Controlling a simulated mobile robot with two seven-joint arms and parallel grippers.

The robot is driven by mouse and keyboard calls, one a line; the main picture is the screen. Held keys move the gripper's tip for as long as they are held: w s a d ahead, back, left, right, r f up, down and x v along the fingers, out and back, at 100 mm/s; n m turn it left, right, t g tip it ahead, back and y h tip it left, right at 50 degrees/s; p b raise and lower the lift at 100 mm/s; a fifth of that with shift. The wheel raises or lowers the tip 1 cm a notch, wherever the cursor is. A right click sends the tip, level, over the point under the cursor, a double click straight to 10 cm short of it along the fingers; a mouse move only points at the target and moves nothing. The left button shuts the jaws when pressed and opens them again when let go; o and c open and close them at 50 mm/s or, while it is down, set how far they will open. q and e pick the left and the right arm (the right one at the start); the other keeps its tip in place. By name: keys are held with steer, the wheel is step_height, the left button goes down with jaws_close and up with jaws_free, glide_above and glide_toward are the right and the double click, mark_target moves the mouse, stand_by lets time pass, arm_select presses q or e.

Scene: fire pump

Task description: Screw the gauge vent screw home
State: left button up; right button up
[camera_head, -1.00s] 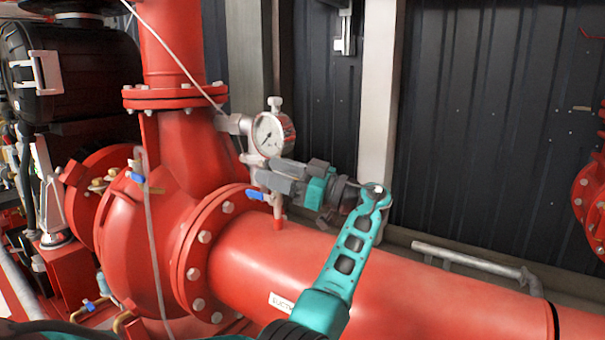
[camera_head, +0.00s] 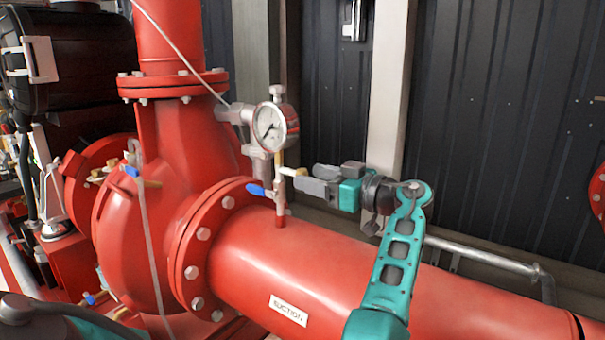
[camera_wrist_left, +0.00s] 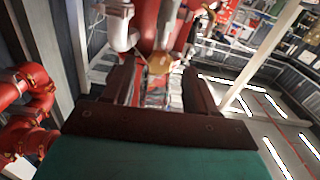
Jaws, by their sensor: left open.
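The gauge vent screw, a small brass-coloured piece (camera_head: 290,172), sticks out to the right from the grey fitting under the round white pressure gauge (camera_head: 270,128). In the left wrist view its round brass end (camera_wrist_left: 160,63) faces me between the fingers. How deep its thread sits cannot be seen. My left gripper (camera_head: 303,180) is open, its grey fingers pointing left just right of the screw, apparently clear of it. The open fingers also show in the left wrist view (camera_wrist_left: 160,82), with nothing held. My right gripper is not in view.
The thick red suction pipe (camera_head: 340,265) runs beneath my gripper. A flanged red pump casing (camera_head: 165,170) stands left. A dark ribbed wall (camera_head: 490,130) is behind.

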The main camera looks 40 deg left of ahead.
arm_select(q)
steer(key=shift+s+a, duration=0.2)
steer(key=shift+a, duration=1.6)
steer(key=c, duration=1)
